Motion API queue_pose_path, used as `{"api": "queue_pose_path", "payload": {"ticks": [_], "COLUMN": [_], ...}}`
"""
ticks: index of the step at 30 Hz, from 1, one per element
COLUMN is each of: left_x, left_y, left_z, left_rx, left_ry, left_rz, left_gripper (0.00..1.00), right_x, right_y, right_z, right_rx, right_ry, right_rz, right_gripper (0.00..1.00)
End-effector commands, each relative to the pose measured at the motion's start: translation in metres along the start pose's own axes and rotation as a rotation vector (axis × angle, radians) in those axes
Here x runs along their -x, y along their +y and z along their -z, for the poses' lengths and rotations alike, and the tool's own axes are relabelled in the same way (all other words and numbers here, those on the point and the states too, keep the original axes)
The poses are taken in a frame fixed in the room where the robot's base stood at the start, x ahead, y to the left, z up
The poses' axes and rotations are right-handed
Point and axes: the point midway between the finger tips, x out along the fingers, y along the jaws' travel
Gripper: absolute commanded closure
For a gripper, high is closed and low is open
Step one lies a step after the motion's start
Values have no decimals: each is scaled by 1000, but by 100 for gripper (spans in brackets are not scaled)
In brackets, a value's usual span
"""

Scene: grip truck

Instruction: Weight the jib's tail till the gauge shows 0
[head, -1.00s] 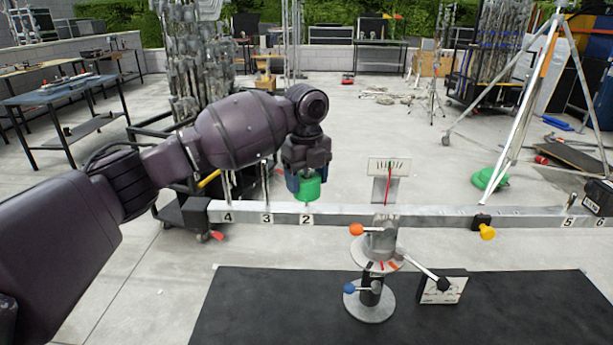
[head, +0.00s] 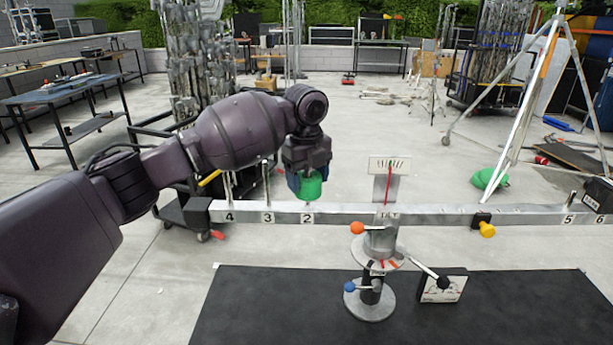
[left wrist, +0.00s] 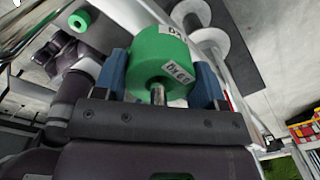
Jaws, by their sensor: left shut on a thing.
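The jib (head: 340,213) is a long grey beam on a central post, with pegs numbered 2, 3 and 4 on the left and 5 and 6 on the right. My left gripper (head: 309,184) is shut on a green weight (head: 311,190) at peg 2. The weight also shows between the blue fingers in the left wrist view (left wrist: 156,55), with white labels and a metal peg at it. Whether it rests fully on the beam is unclear. The gauge (head: 389,165) has a red needle near mid-scale; its exact reading is too small. My right gripper is out of view.
A dark box (head: 597,195) sits at the jib's right end. A yellow knob (head: 487,230) hangs below the beam. The post has an orange knob (head: 357,228) and a blue knob (head: 349,287). A small panel (head: 443,288) stands on the black mat (head: 270,310).

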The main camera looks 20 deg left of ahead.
Motion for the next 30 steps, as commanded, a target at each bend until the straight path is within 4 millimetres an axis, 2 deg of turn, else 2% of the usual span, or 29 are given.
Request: {"api": "queue_pose_path", "payload": {"ticks": [1,4,5,10,18,22,26,30], "left_x": [-38,-38,-38,-39,-41,-34,-14,17], "left_y": [6,6,6,6,6,6,6,5], "left_z": [8,8,8,8,8,8,8,7], "left_rx": [-9,-9,-9,-9,-8,-8,-8,-7], "left_ry": [28,28,28,29,30,28,25,18], "left_rz": [-50,-51,-51,-51,-54,-51,-43,-31], "left_gripper": [68,68,32,6,6,6,6,6], "right_x": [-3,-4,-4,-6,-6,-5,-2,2], "right_y": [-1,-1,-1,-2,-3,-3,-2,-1], "right_z": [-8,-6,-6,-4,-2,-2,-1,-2], "right_rx": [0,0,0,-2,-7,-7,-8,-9], "right_ry": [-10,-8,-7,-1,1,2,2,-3], "right_rz": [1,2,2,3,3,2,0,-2], "right_gripper": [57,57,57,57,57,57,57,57]}}
